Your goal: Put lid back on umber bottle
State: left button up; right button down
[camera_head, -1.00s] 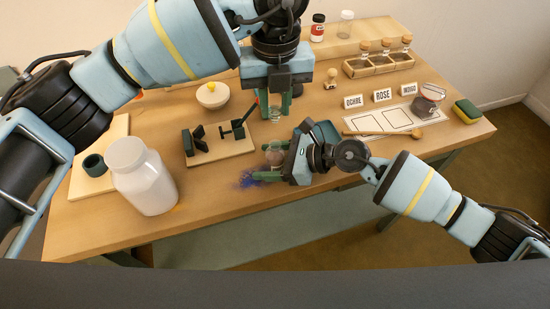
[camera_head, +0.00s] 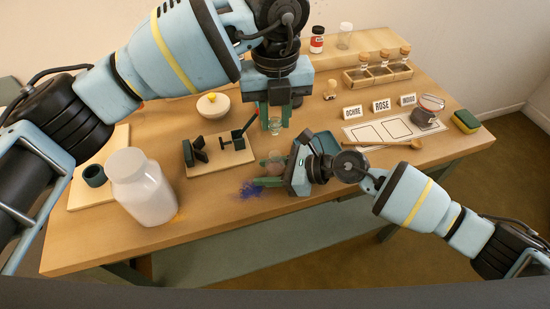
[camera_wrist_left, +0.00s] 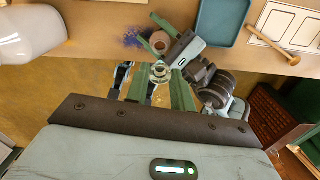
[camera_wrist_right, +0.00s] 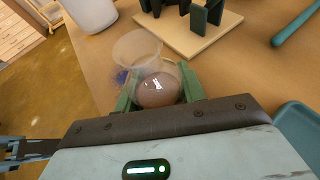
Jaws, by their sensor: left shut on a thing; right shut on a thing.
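My left gripper (camera_head: 275,118) is shut on a small clear lid (camera_head: 275,126) and holds it in the air. The lid also shows between the green fingers in the left wrist view (camera_wrist_left: 160,72). My right gripper (camera_head: 277,170) is shut on the umber bottle (camera_head: 274,158), a small clear glass bottle with brown contents. The bottle fills the space between the fingers in the right wrist view (camera_wrist_right: 158,90). In the head view the lid is above the bottle, with a visible gap. Their exact alignment cannot be told.
Blue powder (camera_head: 250,188) is spilled beside the right gripper. A board with dark green stands (camera_head: 218,157) is left of the bottle. A large white jar (camera_head: 145,188) stands at the front left. A blue tray (camera_head: 325,142) lies behind the right gripper. Name cards (camera_head: 382,105) stand farther right.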

aim_at(275, 134)
pick_arm(q)
jog(key=shift+f, duration=2.4)
jog(key=shift+f, duration=0.15)
jog(key=shift+f, duration=0.75)
jog(key=shift+f, duration=0.6)
jog(key=o, duration=1)
notch_tip(275, 134, up, 12)
